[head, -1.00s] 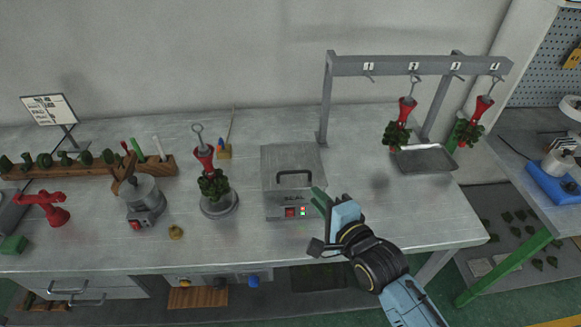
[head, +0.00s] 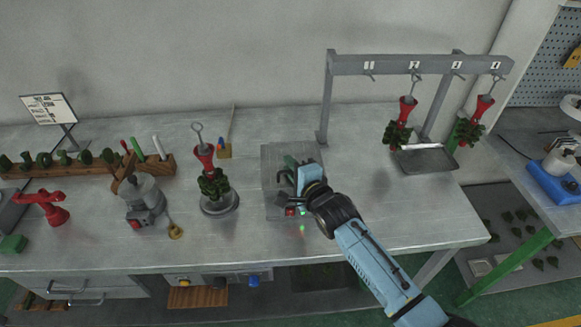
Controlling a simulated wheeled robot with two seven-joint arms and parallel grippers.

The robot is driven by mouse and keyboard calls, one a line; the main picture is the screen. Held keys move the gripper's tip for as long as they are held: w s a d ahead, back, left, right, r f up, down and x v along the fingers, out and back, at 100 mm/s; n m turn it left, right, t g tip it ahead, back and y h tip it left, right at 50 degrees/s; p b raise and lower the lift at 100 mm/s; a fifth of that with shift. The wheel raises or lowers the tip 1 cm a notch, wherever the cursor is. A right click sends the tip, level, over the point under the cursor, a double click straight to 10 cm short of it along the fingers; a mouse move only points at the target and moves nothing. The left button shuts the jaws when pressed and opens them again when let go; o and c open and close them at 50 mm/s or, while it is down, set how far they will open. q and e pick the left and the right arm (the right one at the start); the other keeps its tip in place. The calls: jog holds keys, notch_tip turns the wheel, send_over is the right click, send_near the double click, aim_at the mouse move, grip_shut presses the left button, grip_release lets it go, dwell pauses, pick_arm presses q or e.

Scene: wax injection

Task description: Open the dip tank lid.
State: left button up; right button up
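The dip tank (head: 270,207) is a grey box on the bench, left of the hanging rack. Its flat grey lid (head: 272,155) lies shut on top. The lid's black handle (head: 281,176) is mostly hidden behind my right gripper. My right gripper (head: 286,182) is over the lid, coming from the lower right. Its fingers look spread, one beyond the handle and one on the near side. Whether they touch the handle I cannot tell. Red and green lights show at the tank's front, partly covered. My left gripper is not in view.
A red and green wax tree (head: 213,185) stands on a round base left of the tank. A metal pot (head: 143,200) is further left. The rack (head: 420,65) with two hanging trees and a tray (head: 425,158) is at right. Bench between tank and rack is clear.

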jog(key=shift+w+a, duration=0.1)
jog(key=shift+w, duration=0.05)
grip_shut()
jog(key=shift+w, duration=0.1)
